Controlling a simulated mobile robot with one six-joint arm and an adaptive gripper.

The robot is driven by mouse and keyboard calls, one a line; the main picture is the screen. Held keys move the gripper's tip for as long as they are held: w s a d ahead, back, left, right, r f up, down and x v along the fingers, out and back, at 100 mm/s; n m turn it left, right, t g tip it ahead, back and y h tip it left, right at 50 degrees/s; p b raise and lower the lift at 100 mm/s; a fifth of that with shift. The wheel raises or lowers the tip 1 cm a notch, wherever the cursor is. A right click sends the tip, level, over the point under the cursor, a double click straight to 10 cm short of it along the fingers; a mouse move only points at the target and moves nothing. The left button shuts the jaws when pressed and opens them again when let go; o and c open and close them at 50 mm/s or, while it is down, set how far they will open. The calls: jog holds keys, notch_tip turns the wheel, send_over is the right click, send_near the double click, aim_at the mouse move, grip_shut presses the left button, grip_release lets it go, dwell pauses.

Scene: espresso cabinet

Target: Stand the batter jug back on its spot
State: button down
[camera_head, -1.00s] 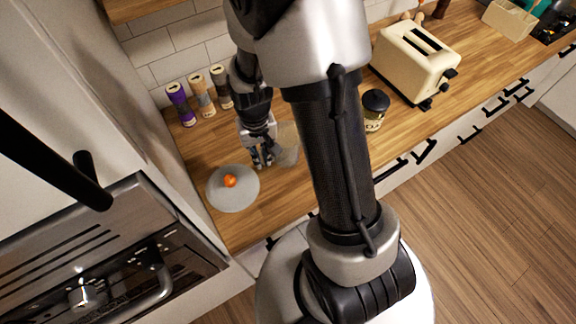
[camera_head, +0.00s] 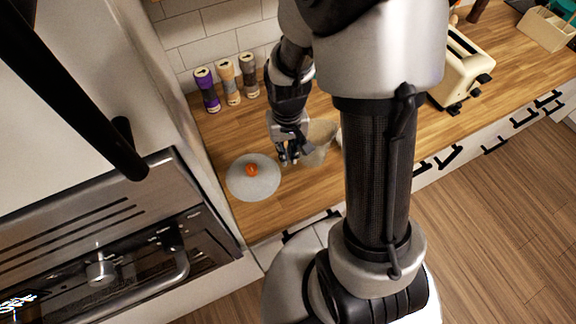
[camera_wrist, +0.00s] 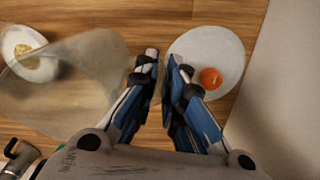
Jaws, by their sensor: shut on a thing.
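The batter jug (camera_head: 320,143) is a pale, see-through vessel right of my gripper (camera_head: 288,157) in the head view. In the wrist view the jug (camera_wrist: 88,72) is at the left, its side reaching the fingers. My gripper (camera_wrist: 160,80) is shut on the jug at its edge; the exact grip is hard to see. A flat grey disc (camera_head: 247,188) with an orange knob or ball (camera_head: 251,170) lies on the counter left of my gripper. I cannot tell whether the jug touches the counter.
Purple, tan and dark canisters (camera_head: 228,84) stand along the tiled wall. A cream toaster (camera_head: 462,72) is at the right, beyond my arm. A round white thing (camera_wrist: 28,52) shows beside the jug in the wrist view. A tall pale panel (camera_wrist: 285,100) borders the counter.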

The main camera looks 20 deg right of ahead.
notch_tip(320, 180, down, 8)
jog(key=shift+w+r+b, duration=0.1)
jog(key=shift+r+b, duration=0.1)
jog(key=shift+b, duration=0.5)
jog(key=shift+r, duration=0.1)
jog(key=c, duration=2.2)
grip_release()
jog(key=shift+f, duration=0.25)
jog(key=o, duration=0.5)
jog(key=shift+r, duration=0.2)
